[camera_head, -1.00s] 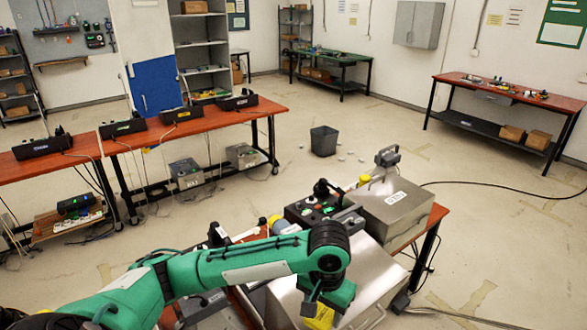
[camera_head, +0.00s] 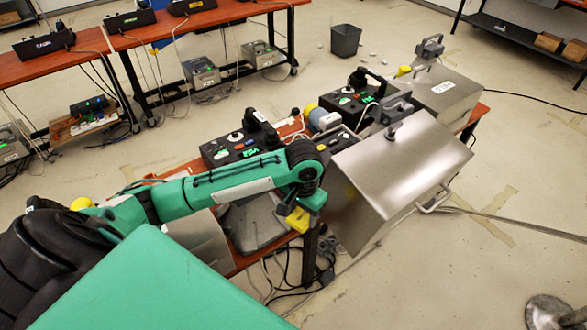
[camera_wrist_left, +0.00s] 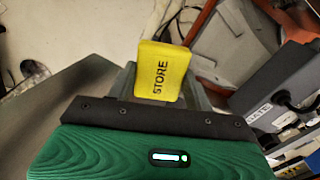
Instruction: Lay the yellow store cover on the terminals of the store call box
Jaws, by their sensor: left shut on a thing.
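The yellow store cover (camera_head: 297,219) is held in my left gripper (camera_head: 302,208), above the floor at the near side of the bench. In the left wrist view the cover (camera_wrist_left: 162,72) shows the word STORE, and the shut gripper (camera_wrist_left: 165,92) has it between its fingers. I cannot tell which box is the store call box. A grey box (camera_wrist_left: 285,90) with a partly readable label is at the right of the wrist view, apart from the cover. No bare terminals are clear. My right gripper is not in view.
A large steel hooded box (camera_head: 400,165) stands just right of my left gripper; another steel box (camera_head: 440,95) is beyond it. Dark desk units (camera_head: 245,150) with handsets stand behind the arm. Cables hang below the bench. A bin (camera_head: 345,40) stands on open floor.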

